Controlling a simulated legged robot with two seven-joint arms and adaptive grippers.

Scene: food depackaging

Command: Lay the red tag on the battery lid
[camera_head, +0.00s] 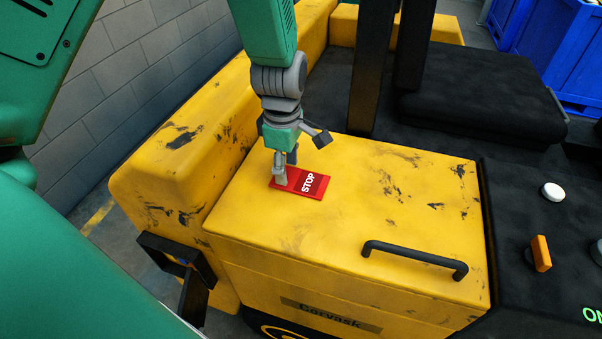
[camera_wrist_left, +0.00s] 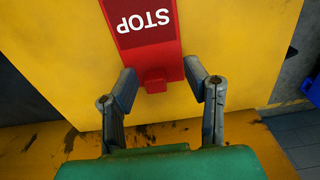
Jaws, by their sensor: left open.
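The red tag (camera_head: 311,184) with white STOP lettering lies flat on the yellow battery lid (camera_head: 350,220), towards its far left part. In the left wrist view the red tag (camera_wrist_left: 148,30) shows with its small red end block between my fingers. My left gripper (camera_head: 281,175) is at the tag's left end, pointing down at the lid. In the left wrist view my left gripper (camera_wrist_left: 159,85) is open, with a finger on each side of the tag's end and gaps showing. My right gripper is not in view.
A black handle (camera_head: 414,258) stands on the lid's front right. A dark panel with a white button (camera_head: 553,192) and an orange switch (camera_head: 541,253) is at right. A black post (camera_head: 372,70) and seat (camera_head: 480,105) stand behind. Blue crates (camera_head: 560,50) are at the far right.

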